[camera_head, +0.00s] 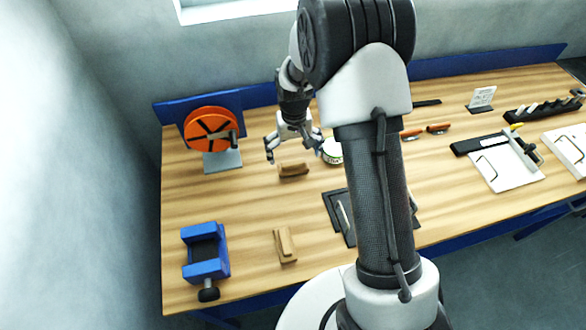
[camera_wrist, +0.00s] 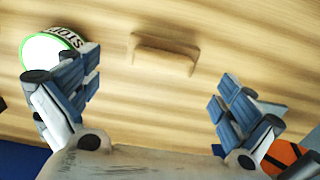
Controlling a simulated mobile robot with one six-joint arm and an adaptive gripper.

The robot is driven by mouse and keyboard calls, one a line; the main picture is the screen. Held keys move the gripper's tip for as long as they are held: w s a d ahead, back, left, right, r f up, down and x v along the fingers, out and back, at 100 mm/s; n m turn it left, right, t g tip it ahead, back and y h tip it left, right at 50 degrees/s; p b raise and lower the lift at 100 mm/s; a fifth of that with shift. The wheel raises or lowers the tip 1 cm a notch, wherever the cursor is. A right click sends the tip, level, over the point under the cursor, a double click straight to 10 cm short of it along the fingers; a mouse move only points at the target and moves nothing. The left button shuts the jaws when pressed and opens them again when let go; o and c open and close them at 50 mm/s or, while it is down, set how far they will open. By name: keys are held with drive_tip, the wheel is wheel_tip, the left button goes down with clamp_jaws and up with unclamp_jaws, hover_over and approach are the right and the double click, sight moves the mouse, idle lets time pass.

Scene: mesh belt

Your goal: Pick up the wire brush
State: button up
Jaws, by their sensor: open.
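A brown wooden block-like piece (camera_head: 293,170), which looks like the wire brush, lies on the bench below my gripper (camera_head: 294,154). It also shows in the wrist view (camera_wrist: 163,55), a little beyond the space between my fingertips (camera_wrist: 158,84). No bristles are visible. A second tan wooden piece (camera_head: 285,245) lies nearer the front of the bench; I cannot tell for certain which of the two is the brush. My gripper is open and empty, its fingers spread above the bench and apart from the brown piece.
An orange reel (camera_head: 211,130) stands at the back left. A blue vise (camera_head: 206,253) sits at the front left. A round labelled tin (camera_head: 332,150) stands close right of my gripper. A dark tray (camera_head: 337,215) is partly hidden by my arm. The bench (camera_head: 240,205) is clear between the wooden pieces.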

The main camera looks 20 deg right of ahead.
sight(293, 161)
drive_tip(key=shift+s+a+f+b, duration=0.1)
drive_tip(key=shift+f+b, duration=0.25)
drive_tip(key=shift+f, duration=1)
drive_tip(key=shift+a+f+b, duration=0.1)
drive_tip(key=shift+f+b, duration=0.25)
drive_tip(key=shift+f, duration=1)
drive_tip(key=shift+c, duration=0.4)
drive_tip(key=c, duration=1.1)
